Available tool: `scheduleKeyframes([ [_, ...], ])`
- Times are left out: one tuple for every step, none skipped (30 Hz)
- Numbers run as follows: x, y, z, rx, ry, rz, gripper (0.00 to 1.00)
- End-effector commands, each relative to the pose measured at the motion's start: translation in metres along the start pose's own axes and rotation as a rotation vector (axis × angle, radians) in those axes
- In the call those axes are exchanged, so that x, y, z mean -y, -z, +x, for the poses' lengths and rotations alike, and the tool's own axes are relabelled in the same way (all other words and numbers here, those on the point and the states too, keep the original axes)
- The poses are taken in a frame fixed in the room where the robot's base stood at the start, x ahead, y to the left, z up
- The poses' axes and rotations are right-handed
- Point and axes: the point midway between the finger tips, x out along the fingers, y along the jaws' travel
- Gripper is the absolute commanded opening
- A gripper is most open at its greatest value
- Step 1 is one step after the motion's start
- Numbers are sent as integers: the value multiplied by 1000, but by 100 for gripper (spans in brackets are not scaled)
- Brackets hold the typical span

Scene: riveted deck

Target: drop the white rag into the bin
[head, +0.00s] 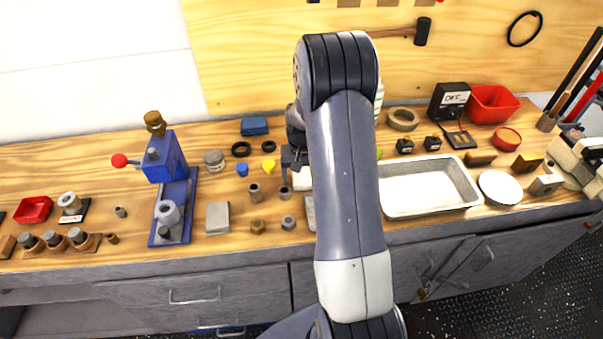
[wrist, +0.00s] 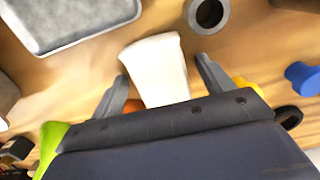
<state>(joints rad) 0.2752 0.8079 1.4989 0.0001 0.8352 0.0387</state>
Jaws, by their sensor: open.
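The white rag (wrist: 156,58) is a pale, tapering shape on the wooden bench in the wrist view, its near end hidden by my gripper body. In the head view a small white part of it (head: 302,180) shows beside my arm, which hides the rest. My gripper (wrist: 162,72) is open, with one finger on each side of the rag and visible gaps between. In the head view my gripper (head: 290,162) is partly hidden by my arm. A red open bin (head: 492,104) stands at the back right; a smaller red one (head: 33,210) is at the far left.
A blue press (head: 168,165) stands to the left. Small cylinders, nuts and a yellow piece (head: 268,165) lie left of my gripper. A white dish (head: 500,187) is right of the tray.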

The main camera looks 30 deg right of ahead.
Motion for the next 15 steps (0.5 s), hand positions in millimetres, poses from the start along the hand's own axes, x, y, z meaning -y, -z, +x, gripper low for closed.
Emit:
scheduleKeyframes([
  [0, 0, 0, 0, 0, 0, 76],
  [0, 0, 0, 0, 0, 0, 76],
  [0, 0, 0, 0, 0, 0, 76],
  [0, 0, 0, 0, 0, 0, 76],
  [0, 0, -1, 0, 0, 0, 76],
  [0, 0, -2, 0, 0, 0, 76],
  [0, 0, -4, 0, 0, 0, 76],
  [0, 0, -6, -1, 0, 0, 76],
  [0, 1, -9, -4, 0, 0, 76],
  [0, 1, -13, -4, 0, 0, 76],
  [0, 1, -18, -4, 0, 0, 76],
  [0, 2, -25, -6, 0, 0, 76],
  [0, 1, -31, -6, 0, 0, 76],
  [0, 1, -37, -7, 0, 0, 76],
  [0, 2, -47, -8, 0, 0, 76],
])
